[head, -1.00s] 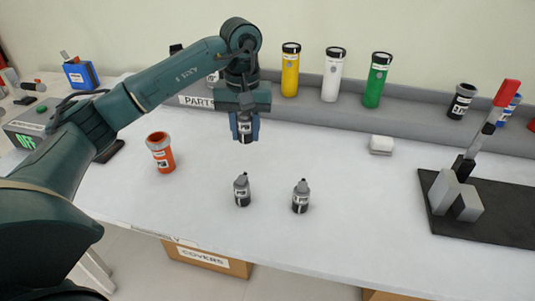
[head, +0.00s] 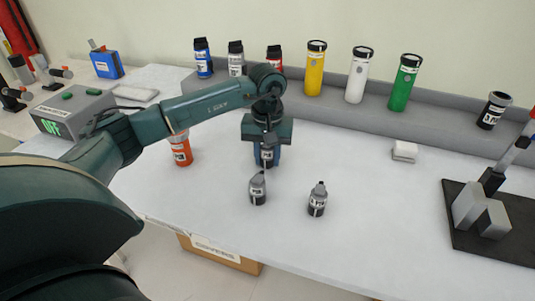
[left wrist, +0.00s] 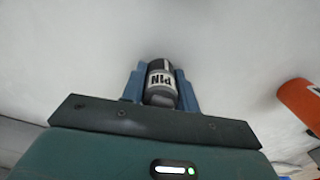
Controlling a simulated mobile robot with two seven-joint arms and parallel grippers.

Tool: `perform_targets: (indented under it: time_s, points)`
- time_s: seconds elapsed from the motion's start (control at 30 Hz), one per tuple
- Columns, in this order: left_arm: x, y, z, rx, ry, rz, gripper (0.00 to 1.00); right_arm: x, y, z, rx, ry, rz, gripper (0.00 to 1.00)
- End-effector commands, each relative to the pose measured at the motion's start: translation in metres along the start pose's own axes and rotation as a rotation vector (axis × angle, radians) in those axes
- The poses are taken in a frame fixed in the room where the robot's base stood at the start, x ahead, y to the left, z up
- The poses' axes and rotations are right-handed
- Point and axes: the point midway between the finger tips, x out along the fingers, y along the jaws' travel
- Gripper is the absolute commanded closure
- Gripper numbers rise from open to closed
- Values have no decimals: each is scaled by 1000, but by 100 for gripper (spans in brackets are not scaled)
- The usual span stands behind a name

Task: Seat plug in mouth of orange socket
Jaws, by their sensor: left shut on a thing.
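The orange socket (head: 182,153) stands upright on the white table, left of my left gripper. My forearm covers its top in the head view, so its mouth is hidden there. Part of it also shows at the right edge of the left wrist view (left wrist: 302,99). My left gripper (head: 267,160) points down and is shut on the plug (head: 267,154), a dark and grey cylinder with a white label. In the left wrist view the plug (left wrist: 161,84) sits between the blue fingers, its label reading PIN upside down. My right gripper is not in view.
Two small grey bottle-like parts, left (head: 257,188) and right (head: 317,199), stand just in front of the gripper. A white block (head: 404,152) and a black fixture plate (head: 490,225) lie to the right. Several coloured cylinders line the back shelf. A control box (head: 72,115) stands left.

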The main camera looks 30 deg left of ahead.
Motion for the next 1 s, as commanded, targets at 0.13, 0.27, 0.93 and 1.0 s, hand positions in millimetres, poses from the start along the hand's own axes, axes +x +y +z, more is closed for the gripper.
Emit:
perform_targets:
  time_s: [0.13, 0.27, 0.93, 1.0]
  points:
    - [-1, 0, 0, 0, 1, 1, 94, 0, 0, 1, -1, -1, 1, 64]
    - [4, 0, 0, 0, 1, 1, 94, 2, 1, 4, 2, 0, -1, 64]
    - [-10, 1, -1, 0, 4, 2, 48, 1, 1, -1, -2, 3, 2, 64]
    - [-22, 1, -1, 0, 6, 3, 48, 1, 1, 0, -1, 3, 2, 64]
